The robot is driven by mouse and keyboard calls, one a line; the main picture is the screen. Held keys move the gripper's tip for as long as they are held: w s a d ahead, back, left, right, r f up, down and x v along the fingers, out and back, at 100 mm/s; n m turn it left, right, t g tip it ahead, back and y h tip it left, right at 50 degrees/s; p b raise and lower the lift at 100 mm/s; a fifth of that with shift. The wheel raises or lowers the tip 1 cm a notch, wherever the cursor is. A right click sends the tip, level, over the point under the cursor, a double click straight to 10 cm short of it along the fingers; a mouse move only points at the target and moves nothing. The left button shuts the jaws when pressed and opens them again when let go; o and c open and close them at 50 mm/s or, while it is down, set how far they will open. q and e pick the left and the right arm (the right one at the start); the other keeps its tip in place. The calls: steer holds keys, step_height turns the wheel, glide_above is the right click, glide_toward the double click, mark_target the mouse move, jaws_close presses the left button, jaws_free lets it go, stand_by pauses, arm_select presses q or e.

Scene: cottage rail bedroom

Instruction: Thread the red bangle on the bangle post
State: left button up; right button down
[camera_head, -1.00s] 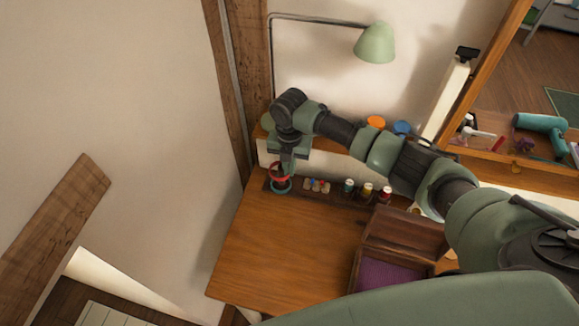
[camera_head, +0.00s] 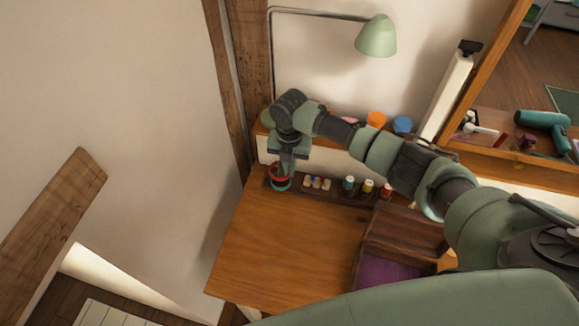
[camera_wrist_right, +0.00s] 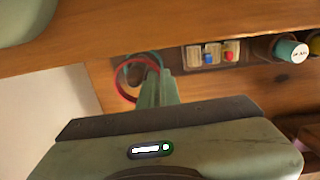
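My right gripper (camera_head: 284,173) points down at the left end of a dark wooden organizer at the back of the desk. Its fingers also show in the right wrist view (camera_wrist_right: 157,90) and look shut on the rim of the red bangle (camera_wrist_right: 119,82). The red bangle (camera_head: 277,178) sits just above a teal bangle (camera_head: 280,188), close to it or touching. In the wrist view the teal bangle (camera_wrist_right: 152,57) lies behind the red one. The bangle post is mostly hidden by the gripper and rings; I cannot tell whether the red bangle is around it. My left gripper is not in view.
The organizer (camera_head: 335,194) holds small coloured items and several capped bottles (camera_head: 367,188). An open wooden box (camera_head: 405,232) with purple lining stands at the desk's right. A green lamp (camera_head: 376,38) hangs above. The desk's left middle (camera_head: 285,245) is clear.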

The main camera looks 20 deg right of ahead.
steer(key=shift+f+b, duration=0.85)
steer(key=shift+f, duration=0.4)
steer(key=c, duration=1.6)
jaws_free()
steer(key=shift+o, duration=0.2)
steer(key=shift+s+r, duration=0.1)
